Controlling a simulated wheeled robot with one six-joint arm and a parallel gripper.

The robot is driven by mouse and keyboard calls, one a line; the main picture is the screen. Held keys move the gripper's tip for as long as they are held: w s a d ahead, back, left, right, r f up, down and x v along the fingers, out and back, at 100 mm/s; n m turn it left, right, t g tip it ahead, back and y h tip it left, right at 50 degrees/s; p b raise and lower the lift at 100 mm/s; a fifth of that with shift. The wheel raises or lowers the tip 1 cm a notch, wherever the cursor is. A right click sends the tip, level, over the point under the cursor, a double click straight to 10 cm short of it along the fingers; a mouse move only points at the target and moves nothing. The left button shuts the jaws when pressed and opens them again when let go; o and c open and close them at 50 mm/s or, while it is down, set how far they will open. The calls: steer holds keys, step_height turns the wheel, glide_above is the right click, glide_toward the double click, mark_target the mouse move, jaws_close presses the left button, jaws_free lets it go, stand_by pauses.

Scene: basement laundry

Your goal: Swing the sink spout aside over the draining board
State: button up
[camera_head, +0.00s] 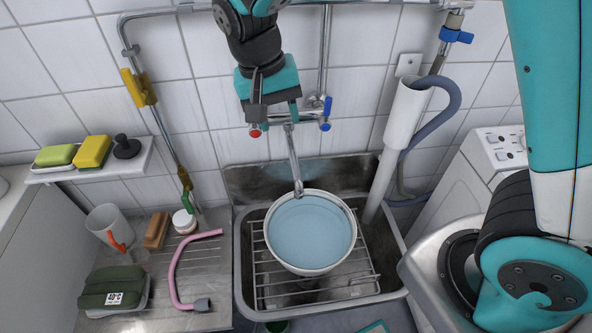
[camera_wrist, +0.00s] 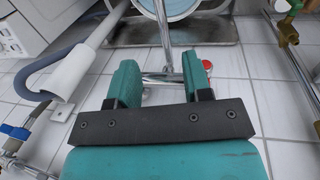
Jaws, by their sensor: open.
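The chrome sink spout (camera_head: 294,162) hangs down from the wall tap, which has a red knob on the left and a blue one on the right. Its end is over the rim of a white basin of water (camera_head: 312,232) standing in the sink. The ribbed draining board (camera_head: 212,265) lies left of the sink. My gripper (camera_head: 274,108) is open and empty, above and in front of the tap. In the wrist view, the spout (camera_wrist: 163,32) runs away beyond the gap between my fingers (camera_wrist: 160,68). Whether they touch the tap, I cannot tell.
On the draining board lie a pink hose (camera_head: 178,265), a green bundle (camera_head: 112,288), a brush (camera_head: 157,230) and a mug (camera_head: 106,224). A soap shelf (camera_head: 60,174) is on the wall. A grey drain hose and white standpipe (camera_head: 405,112) stand right of the tap.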

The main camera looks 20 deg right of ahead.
mark_target(296, 171)
steer(key=d+f, duration=0.1)
steer(key=f, duration=0.4)
steer(key=d+f+p, duration=0.1)
steer(key=f, duration=0.4)
steer(key=s+d+f, duration=0.1)
steer(key=f, duration=0.4)
steer(key=shift+f+p, duration=0.1)
steer(key=shift+p, duration=0.2)
steer(key=shift+c, duration=0.3)
steer(key=shift+w, duration=0.1)
jaws_close()
